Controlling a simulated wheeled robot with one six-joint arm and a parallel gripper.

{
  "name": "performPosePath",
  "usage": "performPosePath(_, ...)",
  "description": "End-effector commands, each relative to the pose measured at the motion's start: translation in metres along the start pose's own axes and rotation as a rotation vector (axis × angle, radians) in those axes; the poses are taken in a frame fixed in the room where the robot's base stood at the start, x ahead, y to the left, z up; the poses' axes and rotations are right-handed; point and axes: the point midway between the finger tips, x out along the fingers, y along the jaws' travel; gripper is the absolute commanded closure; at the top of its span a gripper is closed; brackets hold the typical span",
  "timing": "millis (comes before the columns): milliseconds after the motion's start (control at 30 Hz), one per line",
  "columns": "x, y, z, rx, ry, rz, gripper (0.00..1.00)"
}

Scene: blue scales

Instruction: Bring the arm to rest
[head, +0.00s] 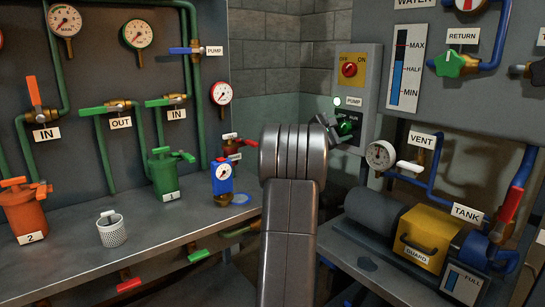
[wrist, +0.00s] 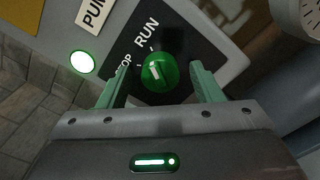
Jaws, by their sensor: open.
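My arm (head: 290,190) rises in the middle of the head view. My gripper (wrist: 158,82) shows in the wrist view with its two green fingers apart. A green knob (wrist: 159,72) lies between the fingers, with a visible gap on each side. The knob's plate (wrist: 183,32) is black and marked RUN, with a second word partly hidden by a finger. In the head view the green knob (head: 346,127) sits low on the pump panel, and my gripper beside it is mostly hidden behind my wrist.
A lit pump lamp (wrist: 83,62) is left of the knob. The pump panel (head: 367,90) also bears a red OFF/ON knob (head: 349,69). A gauge (head: 380,155) and vent pipe stand close on the right. The bench (head: 75,260) on the left holds canisters and a blue scale (head: 222,177).

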Motion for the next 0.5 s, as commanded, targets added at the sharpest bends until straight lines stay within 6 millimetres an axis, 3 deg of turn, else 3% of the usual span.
performPosePath(500, 0.0001, 0.0044, 0.0028, -0.276, 0.001, -0.002, 0.41)
